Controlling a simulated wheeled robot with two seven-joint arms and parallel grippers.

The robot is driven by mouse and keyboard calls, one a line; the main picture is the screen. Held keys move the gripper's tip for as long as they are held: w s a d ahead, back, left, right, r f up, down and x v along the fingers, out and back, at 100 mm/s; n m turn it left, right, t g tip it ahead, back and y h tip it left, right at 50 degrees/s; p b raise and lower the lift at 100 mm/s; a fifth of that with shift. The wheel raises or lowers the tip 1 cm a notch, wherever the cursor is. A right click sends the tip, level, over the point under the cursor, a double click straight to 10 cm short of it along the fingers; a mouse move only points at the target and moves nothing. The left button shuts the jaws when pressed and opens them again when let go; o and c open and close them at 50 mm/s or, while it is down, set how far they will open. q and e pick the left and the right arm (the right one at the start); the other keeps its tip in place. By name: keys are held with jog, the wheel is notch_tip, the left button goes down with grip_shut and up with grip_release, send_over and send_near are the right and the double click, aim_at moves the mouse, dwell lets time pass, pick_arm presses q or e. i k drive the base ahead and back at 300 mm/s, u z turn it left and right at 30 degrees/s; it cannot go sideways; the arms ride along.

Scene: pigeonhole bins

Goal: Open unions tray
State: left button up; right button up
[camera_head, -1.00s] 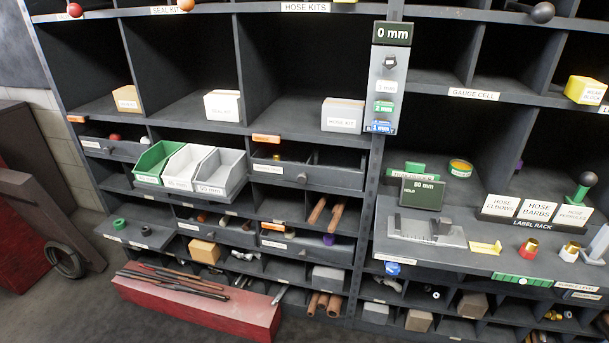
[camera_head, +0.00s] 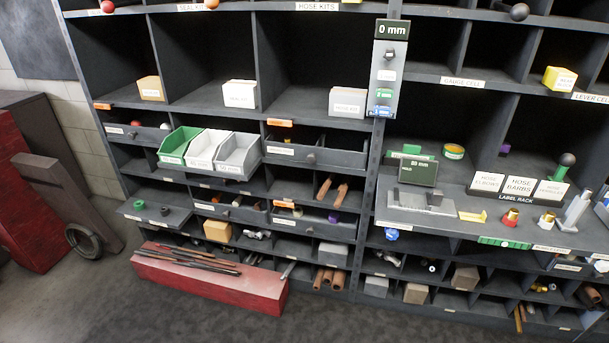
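Neither of my grippers is in view. Several label-fronted trays sit in the left bay, but their labels are too small to read, so I cannot tell which is the unions tray. They are an upper left tray (camera_head: 138,133), an upper right tray (camera_head: 330,158) with a round knob, a lower left tray (camera_head: 232,211) and a lower right tray (camera_head: 310,225). The two lower trays hold small parts. A flat shelf-like tray (camera_head: 178,219) at the far left juts out with dark green rings (camera_head: 138,205) on it.
Green, white and grey bins (camera_head: 238,156) protrude from the left bay. A red block (camera_head: 215,290) with dark rods lies on the floor below. A work shelf (camera_head: 470,222) at right carries a gauge display (camera_head: 418,172), label rack and fittings.

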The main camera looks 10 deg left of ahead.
aim_at(326, 146)
jog(key=k, duration=0.1)
jog(key=u, duration=2.05)
jog(key=i, duration=1.4)
jog(key=z, duration=0.35)
